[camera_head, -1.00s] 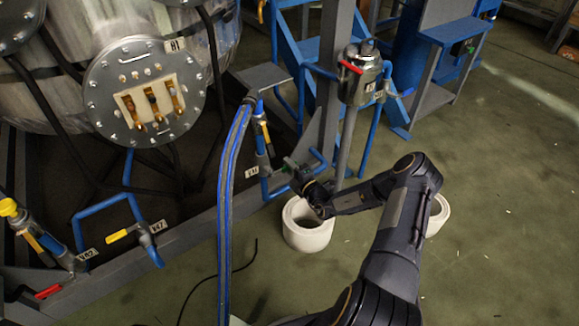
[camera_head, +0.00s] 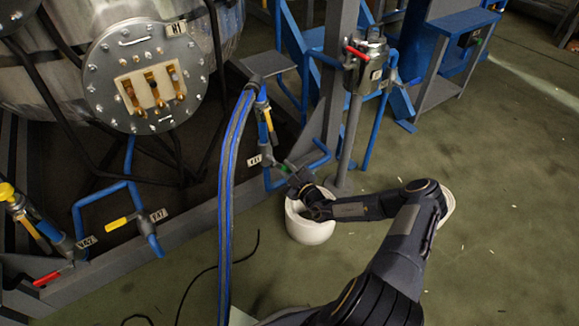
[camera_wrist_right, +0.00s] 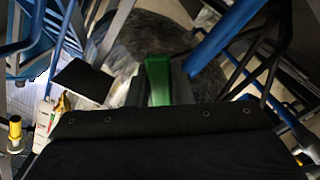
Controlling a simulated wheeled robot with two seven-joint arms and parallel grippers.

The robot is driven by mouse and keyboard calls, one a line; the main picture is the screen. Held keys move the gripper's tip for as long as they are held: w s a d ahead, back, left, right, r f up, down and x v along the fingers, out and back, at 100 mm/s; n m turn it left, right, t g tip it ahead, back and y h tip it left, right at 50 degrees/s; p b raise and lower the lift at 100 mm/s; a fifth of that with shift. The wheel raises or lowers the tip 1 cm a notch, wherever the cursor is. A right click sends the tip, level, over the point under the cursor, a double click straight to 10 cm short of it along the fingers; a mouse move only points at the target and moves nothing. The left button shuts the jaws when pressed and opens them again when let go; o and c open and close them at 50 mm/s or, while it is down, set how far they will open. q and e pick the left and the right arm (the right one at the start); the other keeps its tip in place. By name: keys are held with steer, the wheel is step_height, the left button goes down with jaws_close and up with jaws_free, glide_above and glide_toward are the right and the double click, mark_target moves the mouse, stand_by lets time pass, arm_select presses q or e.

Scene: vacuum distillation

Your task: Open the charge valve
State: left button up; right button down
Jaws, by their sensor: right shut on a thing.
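A small valve with a green handle (camera_head: 286,167) sits on the blue pipework at the foot of the grey frame, beside a white tag (camera_head: 254,160). My right gripper (camera_head: 292,181) is at this valve, above a white pot. In the right wrist view, the green handle (camera_wrist_right: 158,80) stands upright at the front edge of the dark gripper body, and the gripper is shut on it. The fingertips are mostly hidden, and I cannot read the tag clearly. My left gripper is not in view.
Blue hoses (camera_head: 228,190) hang to the left of the valve. A grey post carries a metal canister (camera_head: 367,68) with a red handle behind it. A yellow-handled valve (camera_head: 118,223) is further left. The floor at right is clear.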

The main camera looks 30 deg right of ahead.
steer(key=shift+s+a+f+m+b, duration=0.1)
steer(key=shift+a+f+m+b, duration=0.15)
steer(key=shift+a+m, duration=0.65)
steer(key=shift+s+a+f+m+b, duration=0.1)
steer(key=shift+a+f+m, duration=0.3)
steer(key=shift+m, duration=1.05)
steer(key=shift+a+f+m+b, duration=0.2)
steer(key=shift+a+m, duration=0.5)
steer(key=shift+m, duration=0.45)
steer(key=c, duration=1.3)
jaws_free()
steer(key=s, duration=0.2)
steer(key=s+p, duration=0.1)
steer(key=s, duration=0.2)
steer(key=s+p, duration=0.1)
steer(key=s, duration=0.1)
steer(key=shift+s+d, duration=0.3)
steer(key=shift+s, duration=0.1)
